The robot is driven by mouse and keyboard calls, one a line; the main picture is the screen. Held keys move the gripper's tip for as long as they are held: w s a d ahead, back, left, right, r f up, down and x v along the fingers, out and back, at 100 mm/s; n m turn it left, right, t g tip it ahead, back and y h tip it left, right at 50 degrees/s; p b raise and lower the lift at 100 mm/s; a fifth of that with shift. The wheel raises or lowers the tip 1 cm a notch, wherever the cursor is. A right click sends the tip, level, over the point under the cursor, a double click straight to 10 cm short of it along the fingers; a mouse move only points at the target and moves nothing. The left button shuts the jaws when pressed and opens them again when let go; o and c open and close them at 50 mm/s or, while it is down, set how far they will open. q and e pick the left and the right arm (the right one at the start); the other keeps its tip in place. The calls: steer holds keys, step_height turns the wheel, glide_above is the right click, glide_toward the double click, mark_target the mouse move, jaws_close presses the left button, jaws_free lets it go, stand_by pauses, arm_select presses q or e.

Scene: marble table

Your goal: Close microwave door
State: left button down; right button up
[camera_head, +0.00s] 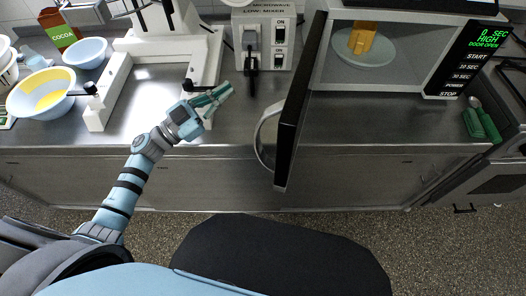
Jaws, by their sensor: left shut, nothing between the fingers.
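The microwave (420,52) stands on the counter at the upper right. Its black door (298,100) is swung wide open and sticks out toward me past the counter's front edge. The curved metal door handle (263,135) is on the door's left side. The display panel (487,40) reads "DOOR OPEN". An orange-yellow item (361,35) sits on the turntable inside. My left gripper (222,93) is shut and empty above the counter, left of the door and apart from the handle. My right gripper is not in view.
A white frame-like device (95,112) stands left of my gripper. A mixer control box (265,35) is behind.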

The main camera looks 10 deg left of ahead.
arm_select(q)
steer(key=s+a+f+m+g+h, duration=0.1)
steer(key=s+f+m+g+h, duration=0.25)
steer(key=s+m+g, duration=0.7)
steer(key=n+g+p, duration=0.4)
steer(key=g, duration=0.2)
glide_above(263, 154)
steer(key=s+d, duration=0.1)
steer(key=s, duration=0.3)
steer(key=shift+w+m, duration=0.15)
steer(key=shift+m, duration=0.1)
